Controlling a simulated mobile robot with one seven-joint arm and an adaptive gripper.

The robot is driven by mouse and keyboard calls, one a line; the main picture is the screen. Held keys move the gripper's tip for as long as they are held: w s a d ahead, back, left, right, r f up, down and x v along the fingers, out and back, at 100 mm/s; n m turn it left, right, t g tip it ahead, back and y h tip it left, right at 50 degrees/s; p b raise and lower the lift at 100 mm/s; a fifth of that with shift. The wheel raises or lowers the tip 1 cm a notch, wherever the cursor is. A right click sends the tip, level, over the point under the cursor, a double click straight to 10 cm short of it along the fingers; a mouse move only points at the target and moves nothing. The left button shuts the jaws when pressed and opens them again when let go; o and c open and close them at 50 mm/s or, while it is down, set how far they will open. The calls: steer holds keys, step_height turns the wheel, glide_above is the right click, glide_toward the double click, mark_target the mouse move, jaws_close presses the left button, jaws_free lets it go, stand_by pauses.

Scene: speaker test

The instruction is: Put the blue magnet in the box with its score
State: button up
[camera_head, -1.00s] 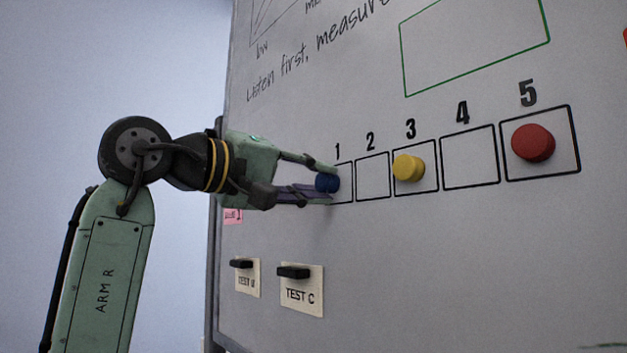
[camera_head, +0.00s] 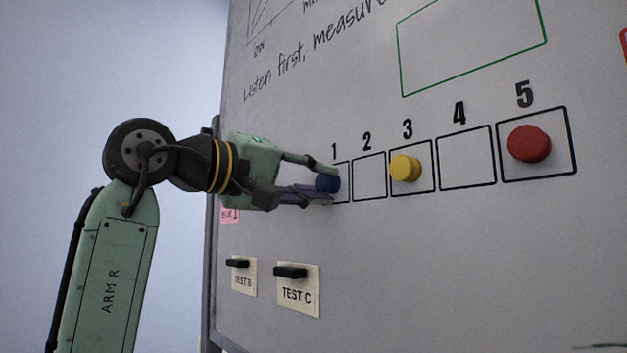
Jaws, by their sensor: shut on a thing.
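The blue magnet (camera_head: 328,183) is a small dark blue disc at the box marked 1, at the left end of a row of numbered boxes on the whiteboard (camera_head: 440,260). My gripper (camera_head: 325,184) reaches in from the left and is shut on the blue magnet, one finger above it and one below. The fingers cover part of box 1 (camera_head: 349,182). I cannot tell whether the magnet touches the board. Box 2 (camera_head: 369,178) and box 4 (camera_head: 466,160) are empty. No written score for the blue magnet is readable here.
A yellow magnet (camera_head: 405,168) is in box 3 and a red magnet (camera_head: 528,144) in box 5. Below, two paper labels, one reading TEST C (camera_head: 297,296), hang under black clips. Handwriting and a green frame are above.

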steer(key=shift+w+d, duration=0.1)
steer(key=shift+d, duration=0.05)
steer(key=o, duration=1.1)
steer(key=shift+c, duration=0.2)
steer(key=shift+o, duration=0.2)
steer(key=o, duration=0.4)
steer(key=shift+c, duration=0.2)
steer(key=v, duration=0.7)
steer(key=shift+p, duration=0.4)
